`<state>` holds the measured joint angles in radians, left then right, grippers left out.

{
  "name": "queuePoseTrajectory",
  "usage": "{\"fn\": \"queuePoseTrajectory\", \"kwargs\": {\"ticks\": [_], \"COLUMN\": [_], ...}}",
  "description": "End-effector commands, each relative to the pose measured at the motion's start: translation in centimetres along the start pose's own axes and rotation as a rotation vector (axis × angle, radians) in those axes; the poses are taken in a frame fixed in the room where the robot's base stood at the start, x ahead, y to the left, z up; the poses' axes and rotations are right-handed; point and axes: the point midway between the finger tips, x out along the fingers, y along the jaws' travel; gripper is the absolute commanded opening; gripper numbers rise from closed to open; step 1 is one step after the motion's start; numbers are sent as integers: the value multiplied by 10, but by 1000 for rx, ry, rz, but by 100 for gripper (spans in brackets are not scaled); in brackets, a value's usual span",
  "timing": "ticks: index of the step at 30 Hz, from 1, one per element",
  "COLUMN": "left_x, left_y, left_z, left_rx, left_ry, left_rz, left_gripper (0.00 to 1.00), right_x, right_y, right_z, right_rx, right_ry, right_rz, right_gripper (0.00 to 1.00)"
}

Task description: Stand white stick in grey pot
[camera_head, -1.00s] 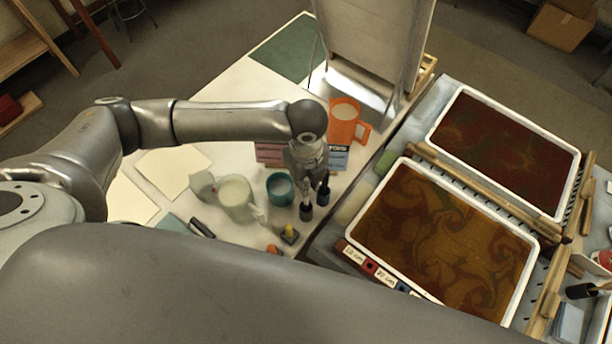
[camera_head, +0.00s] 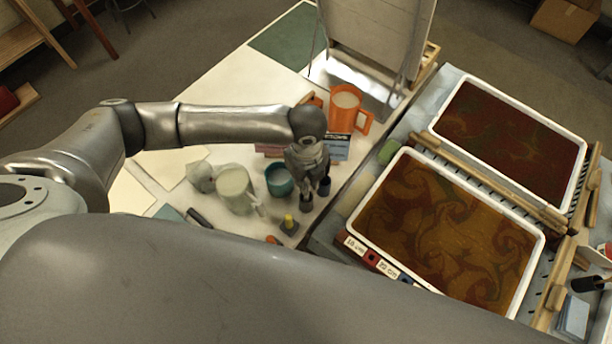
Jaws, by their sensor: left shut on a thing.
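My left gripper (camera_head: 315,194) points down over the white table, just right of a teal cup (camera_head: 279,181). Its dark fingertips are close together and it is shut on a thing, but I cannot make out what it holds. A pale cup (camera_head: 234,188) with cream contents stands left of the teal cup. A greyish-white rounded vessel (camera_head: 202,177) is left of that, partly behind the pale cup. I cannot tell for certain which is the grey pot. No white stick can be picked out clearly. My right gripper is out of view.
An orange mug (camera_head: 364,121) stands behind the gripper, near an upright pale panel (camera_head: 370,38). White-rimmed marbling trays (camera_head: 401,150) fill the right side. My own body hides the near table edge.

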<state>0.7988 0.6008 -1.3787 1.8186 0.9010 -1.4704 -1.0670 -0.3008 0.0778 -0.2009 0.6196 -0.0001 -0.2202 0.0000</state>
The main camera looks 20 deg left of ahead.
Motion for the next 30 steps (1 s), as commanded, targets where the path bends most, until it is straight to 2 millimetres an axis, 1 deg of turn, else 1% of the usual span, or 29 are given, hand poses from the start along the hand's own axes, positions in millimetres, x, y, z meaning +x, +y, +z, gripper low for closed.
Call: {"fn": "queuePoseTrajectory", "kwargs": {"ticks": [4, 13, 14, 19, 26, 30], "left_x": [3, 4, 4, 4, 4, 4], "left_y": [0, 0, 0, 0, 0, 0], "left_z": [0, 0, 0, 0, 0, 0], "left_rx": [0, 0, 0, 0, 0, 0], "left_ry": [0, 0, 0, 0, 0, 0], "left_rz": [0, 0, 0, 0, 0, 0], "left_gripper": [0, 0, 18, 39, 40, 58], "right_x": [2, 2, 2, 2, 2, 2], "right_y": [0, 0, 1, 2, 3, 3], "right_z": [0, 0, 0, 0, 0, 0], "right_rx": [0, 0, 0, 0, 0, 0], "right_ry": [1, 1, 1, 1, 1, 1], "right_rz": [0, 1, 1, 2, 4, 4], "right_gripper": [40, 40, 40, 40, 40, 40]}}
